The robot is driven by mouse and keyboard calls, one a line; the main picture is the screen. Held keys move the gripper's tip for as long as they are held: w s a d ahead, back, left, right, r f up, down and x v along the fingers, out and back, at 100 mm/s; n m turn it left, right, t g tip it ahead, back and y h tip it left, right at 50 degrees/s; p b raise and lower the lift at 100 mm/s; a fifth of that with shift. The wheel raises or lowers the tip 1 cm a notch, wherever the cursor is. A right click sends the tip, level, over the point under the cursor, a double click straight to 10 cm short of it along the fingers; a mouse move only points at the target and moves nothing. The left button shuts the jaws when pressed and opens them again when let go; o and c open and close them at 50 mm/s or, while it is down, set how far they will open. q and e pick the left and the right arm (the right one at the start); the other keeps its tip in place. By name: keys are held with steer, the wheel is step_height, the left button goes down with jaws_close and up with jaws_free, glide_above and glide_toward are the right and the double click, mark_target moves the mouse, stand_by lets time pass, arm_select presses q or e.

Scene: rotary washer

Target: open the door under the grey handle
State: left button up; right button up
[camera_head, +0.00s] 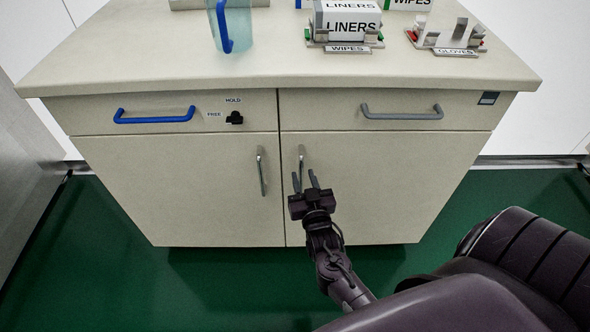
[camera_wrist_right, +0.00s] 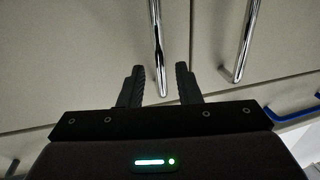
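The grey handle (camera_head: 401,112) is on the right drawer of the cabinet. The door (camera_head: 385,185) below it is shut, with an upright chrome handle (camera_head: 301,167) near its left edge. My right gripper (camera_head: 306,180) is open in front of that handle, fingers pointing at the door. In the right wrist view, the chrome handle (camera_wrist_right: 157,45) appears between the two spread fingers of my right gripper (camera_wrist_right: 160,84), with a gap on each side. Whether it is deep between the fingers is unclear. My left gripper is not in view.
The left door (camera_head: 190,190) has its own chrome handle (camera_head: 261,171) close by. Above it is a drawer with a blue handle (camera_head: 154,115) and a black knob (camera_head: 235,118). A blue-handled jug (camera_head: 229,25) and a liners box (camera_head: 348,20) stand on the countertop.

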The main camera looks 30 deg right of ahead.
mark_target(301, 171)
steer(key=shift+x, duration=2)
jaws_close()
